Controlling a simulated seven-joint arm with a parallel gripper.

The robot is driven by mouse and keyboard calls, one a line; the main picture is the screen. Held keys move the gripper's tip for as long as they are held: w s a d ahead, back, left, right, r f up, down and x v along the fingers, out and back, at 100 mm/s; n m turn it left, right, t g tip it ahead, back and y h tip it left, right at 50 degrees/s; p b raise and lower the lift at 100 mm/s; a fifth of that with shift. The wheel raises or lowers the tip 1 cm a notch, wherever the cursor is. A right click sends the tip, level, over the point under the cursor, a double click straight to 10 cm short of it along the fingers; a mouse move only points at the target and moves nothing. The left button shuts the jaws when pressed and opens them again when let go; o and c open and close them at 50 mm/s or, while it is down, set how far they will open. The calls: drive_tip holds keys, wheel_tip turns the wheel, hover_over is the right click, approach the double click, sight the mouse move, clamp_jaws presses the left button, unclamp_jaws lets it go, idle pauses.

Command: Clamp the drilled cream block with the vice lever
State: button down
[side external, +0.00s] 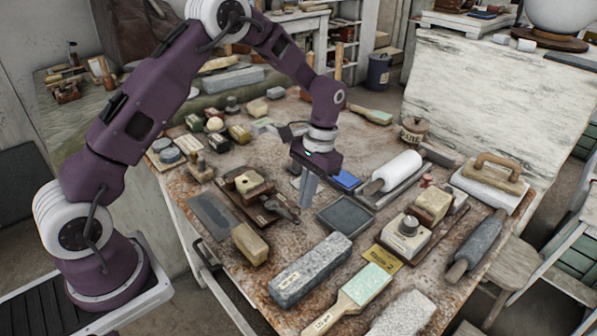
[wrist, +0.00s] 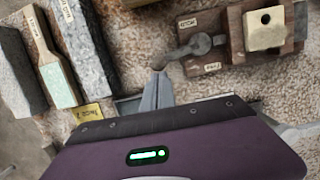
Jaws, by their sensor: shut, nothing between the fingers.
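The drilled cream block (wrist: 265,30), with a dark round hole in its top, sits in the brown wooden vice (wrist: 236,35). It also shows in the side view (side external: 249,182), left of my gripper. The dark metal vice lever (wrist: 195,46) sticks out from the vice toward my fingers and ends in a rounded knob. In the side view the lever (side external: 282,207) points toward my gripper (side external: 307,200). My gripper (wrist: 158,80) is shut and empty, pointing down, its tips right by the knob. I cannot tell whether they touch. Small labels lie on both sides of the lever.
A dark shallow tray (side external: 345,215) lies just right of my gripper. The table is crowded.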

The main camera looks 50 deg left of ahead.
drive_tip(key=shift+s+d+m+y, duration=0.35)
drive_tip(key=shift+s+m, duration=0.45)
drive_tip(key=shift+m, duration=0.2)
drive_tip(key=shift+s, duration=0.1)
drive_tip(key=w, duration=0.1)
drive_tip(key=w+r, duration=0.1)
drive_tip(key=w, duration=0.2)
drive_tip(key=shift+w+d+r, duration=0.25)
drive_tip(key=shift+w+d, duration=0.1)
drive_tip(key=shift+d, duration=0.05)
drive_tip(key=v, duration=0.9)
drive_tip(key=shift+s+a+r, duration=0.1)
drive_tip(key=s+r+n+t, duration=0.1)
drive_tip(key=s+r+t, duration=0.3)
drive_tip(key=s+r, duration=1.1)
drive_tip(key=s+f+n+t, duration=0.1)
drive_tip(key=s+f+t, duration=0.2)
drive_tip(key=s, duration=1.2)
drive_tip(key=shift+s+d+t, duration=0.2)
drive_tip(key=shift+d+t, duration=0.15)
drive_tip(key=shift+t, duration=0.25)
